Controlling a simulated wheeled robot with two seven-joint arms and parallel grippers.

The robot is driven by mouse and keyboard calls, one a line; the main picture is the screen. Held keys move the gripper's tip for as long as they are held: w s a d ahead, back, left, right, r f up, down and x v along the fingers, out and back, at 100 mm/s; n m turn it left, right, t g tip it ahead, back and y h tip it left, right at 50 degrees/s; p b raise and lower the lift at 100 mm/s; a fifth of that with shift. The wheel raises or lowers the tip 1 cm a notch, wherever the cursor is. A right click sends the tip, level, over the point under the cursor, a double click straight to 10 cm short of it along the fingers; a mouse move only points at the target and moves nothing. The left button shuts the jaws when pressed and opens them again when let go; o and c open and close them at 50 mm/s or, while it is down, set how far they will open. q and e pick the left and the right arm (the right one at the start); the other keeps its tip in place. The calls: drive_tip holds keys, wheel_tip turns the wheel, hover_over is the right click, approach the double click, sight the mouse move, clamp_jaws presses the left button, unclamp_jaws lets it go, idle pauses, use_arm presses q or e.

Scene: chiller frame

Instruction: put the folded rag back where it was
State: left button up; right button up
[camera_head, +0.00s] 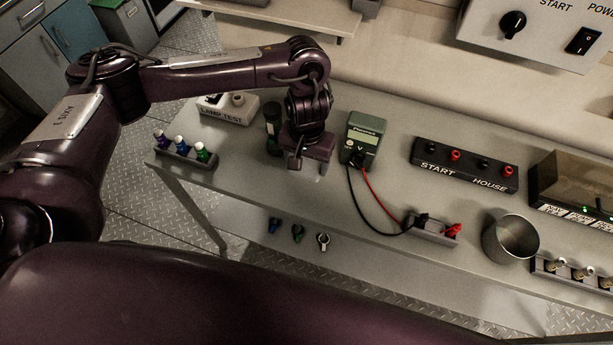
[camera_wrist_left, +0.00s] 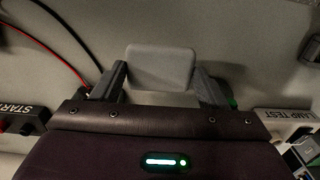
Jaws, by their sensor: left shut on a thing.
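The folded rag (camera_wrist_left: 161,67) shows in the left wrist view as a flat grey pad with rounded corners, between the two fingers of my left gripper (camera_wrist_left: 162,82). The gripper is shut on it. In the head view my left gripper (camera_head: 307,165) points down over the grey bench (camera_head: 270,190), between a dark green cylinder and the green meter. There the rag is mostly hidden by the gripper, and I cannot tell whether it touches the bench. My right gripper is not in view.
The green meter (camera_head: 362,138) stands just right of my left gripper, its leads running to a small terminal block (camera_head: 432,230). The dark green cylinder (camera_head: 272,128) stands close on the left. A lamp test box (camera_head: 229,107) and a metal cup (camera_head: 510,239) are farther off.

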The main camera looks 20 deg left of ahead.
sight(306, 166)
use_arm(q)
wheel_tip(306, 166, down, 7)
drive_tip(key=shift+r+b, duration=0.2)
drive_tip(key=shift+b, duration=0.8)
drive_tip(key=shift+f, duration=0.15)
drive_tip(key=o, duration=0.9)
wheel_tip(306, 166, up, 10)
drive_tip(key=p, duration=0.3)
drive_tip(key=shift+r, duration=1.1)
